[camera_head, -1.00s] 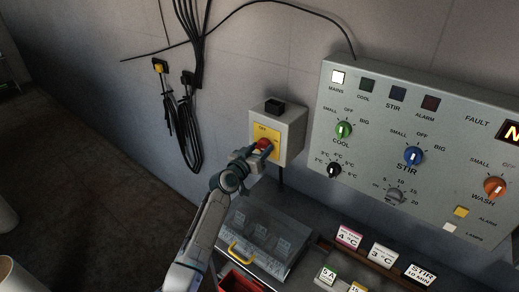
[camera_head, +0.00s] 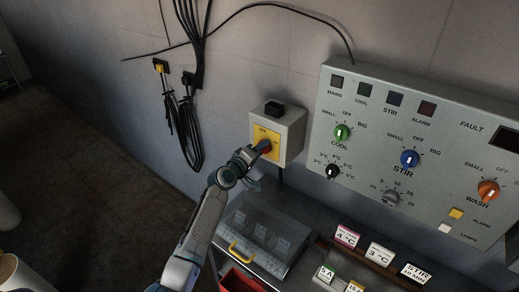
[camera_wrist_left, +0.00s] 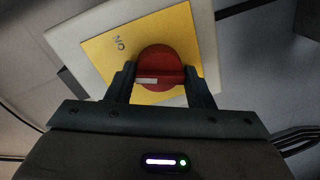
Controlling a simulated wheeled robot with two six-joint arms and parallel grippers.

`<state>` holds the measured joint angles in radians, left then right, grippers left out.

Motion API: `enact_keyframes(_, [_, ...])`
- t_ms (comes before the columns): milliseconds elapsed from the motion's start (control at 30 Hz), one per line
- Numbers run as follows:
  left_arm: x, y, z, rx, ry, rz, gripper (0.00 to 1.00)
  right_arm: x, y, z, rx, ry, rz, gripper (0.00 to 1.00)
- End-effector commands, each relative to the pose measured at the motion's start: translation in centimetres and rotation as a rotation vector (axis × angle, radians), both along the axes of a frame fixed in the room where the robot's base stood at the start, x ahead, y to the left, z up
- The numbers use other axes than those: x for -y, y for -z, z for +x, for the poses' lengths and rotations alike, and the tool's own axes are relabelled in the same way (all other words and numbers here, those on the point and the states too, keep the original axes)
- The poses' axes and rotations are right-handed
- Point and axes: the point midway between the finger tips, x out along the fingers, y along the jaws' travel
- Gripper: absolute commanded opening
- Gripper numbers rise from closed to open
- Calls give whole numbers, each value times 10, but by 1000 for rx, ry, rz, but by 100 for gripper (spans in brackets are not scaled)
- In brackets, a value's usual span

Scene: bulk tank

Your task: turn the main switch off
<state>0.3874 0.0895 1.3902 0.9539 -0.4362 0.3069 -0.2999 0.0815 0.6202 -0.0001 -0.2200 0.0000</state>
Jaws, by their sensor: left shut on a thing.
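The main switch is a red rotary knob (camera_wrist_left: 163,66) on a yellow plate (camera_wrist_left: 110,45), on the front of a grey wall box (camera_head: 291,138). My left gripper (camera_head: 264,147) is at the knob. In the left wrist view the two fingers of my left gripper (camera_wrist_left: 160,80) are shut on the knob's grip bar, one on each side. An ON mark shows on the plate at the upper left there. In the head view the gripper hides most of the knob. The MAINS lamp (camera_head: 337,82) on the control panel is dark. My right gripper is not in view.
The control panel (camera_head: 460,120) with several knobs hangs right of the switch box. Below are a clear-lidded box (camera_head: 262,232) with a yellow handle, a red bin (camera_head: 238,281) and label cards (camera_head: 379,253). Black cables (camera_head: 187,130) hang on the wall at left.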

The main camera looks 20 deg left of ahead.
Motion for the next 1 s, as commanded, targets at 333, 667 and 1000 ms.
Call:
enact_keyframes(333, [-1, -1, 0, -93, 0, -255, 25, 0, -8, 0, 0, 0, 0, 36])
enact_keyframes(667, [-1, -1, 1, -137, 0, -381, 25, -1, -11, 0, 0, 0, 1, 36])
enact_keyframes(1000, [-1, -1, 1, -145, -1, -406, 25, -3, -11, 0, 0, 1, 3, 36])
